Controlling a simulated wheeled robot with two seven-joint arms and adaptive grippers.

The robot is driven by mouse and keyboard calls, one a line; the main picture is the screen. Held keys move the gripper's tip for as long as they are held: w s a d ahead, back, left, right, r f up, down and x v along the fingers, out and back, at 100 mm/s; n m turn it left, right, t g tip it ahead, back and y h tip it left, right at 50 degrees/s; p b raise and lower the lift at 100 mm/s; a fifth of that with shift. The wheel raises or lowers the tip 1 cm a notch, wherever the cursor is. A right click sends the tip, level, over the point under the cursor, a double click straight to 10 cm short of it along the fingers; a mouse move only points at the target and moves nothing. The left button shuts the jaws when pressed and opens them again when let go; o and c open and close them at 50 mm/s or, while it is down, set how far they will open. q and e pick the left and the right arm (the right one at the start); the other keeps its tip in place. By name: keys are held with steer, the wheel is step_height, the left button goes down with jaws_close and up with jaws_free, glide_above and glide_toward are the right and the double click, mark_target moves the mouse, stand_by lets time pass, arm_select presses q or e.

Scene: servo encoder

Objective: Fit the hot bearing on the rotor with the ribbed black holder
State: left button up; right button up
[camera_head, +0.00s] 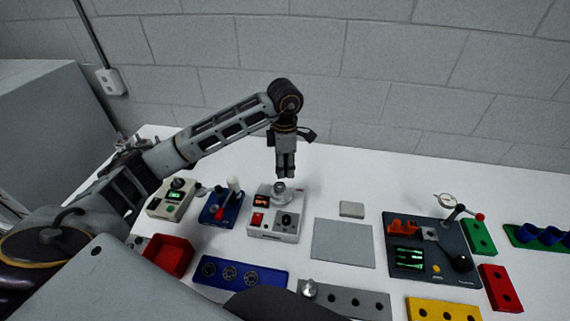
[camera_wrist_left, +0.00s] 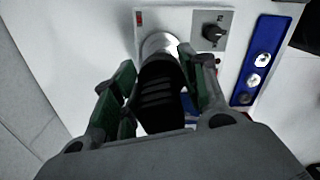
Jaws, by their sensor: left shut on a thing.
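My left gripper (camera_head: 286,174) points down above the grey heater unit (camera_head: 262,233), which has a red display and a dial. In the left wrist view the green-padded fingers (camera_wrist_left: 158,66) are shut on the ribbed black holder (camera_wrist_left: 160,97). A silver round part (camera_wrist_left: 160,43) shows at the holder's far end. A silver part (camera_head: 280,188) also shows on the heater below the fingers in the head view. I cannot tell whether the hot bearing is on the holder, nor which part is the rotor. My right gripper is out of view.
A blue block with several rings (camera_head: 225,284), a grey block with a silver knob (camera_head: 350,300) and a red bin (camera_head: 168,256) lie in front. A blue fixture (camera_head: 215,210) stands left of the heater. A bare grey mat (camera_head: 343,242) and a dark test station (camera_head: 425,250) lie right.

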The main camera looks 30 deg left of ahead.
mark_target(281, 185)
arm_select(q)
steer(key=shift+s+a+n, duration=0.25)
steer(key=shift+a+n, duration=0.25)
steer(key=shift+a, duration=0.05)
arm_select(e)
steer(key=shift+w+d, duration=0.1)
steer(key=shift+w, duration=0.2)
arm_select(q)
steer(key=shift+s+n, duration=0.1)
steer(key=shift+n, duration=0.3)
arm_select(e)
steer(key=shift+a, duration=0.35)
arm_select(q)
steer(key=shift+f, duration=0.1)
steer(key=shift+f+b, duration=1.25)
steer(key=shift+f, duration=1.1)
steer(key=shift+r, duration=0.15)
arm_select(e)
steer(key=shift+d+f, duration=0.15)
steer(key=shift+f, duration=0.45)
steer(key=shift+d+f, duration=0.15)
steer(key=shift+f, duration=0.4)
arm_select(q)
steer(key=shift+f+b, duration=0.55)
steer(key=shift+f, duration=0.25)
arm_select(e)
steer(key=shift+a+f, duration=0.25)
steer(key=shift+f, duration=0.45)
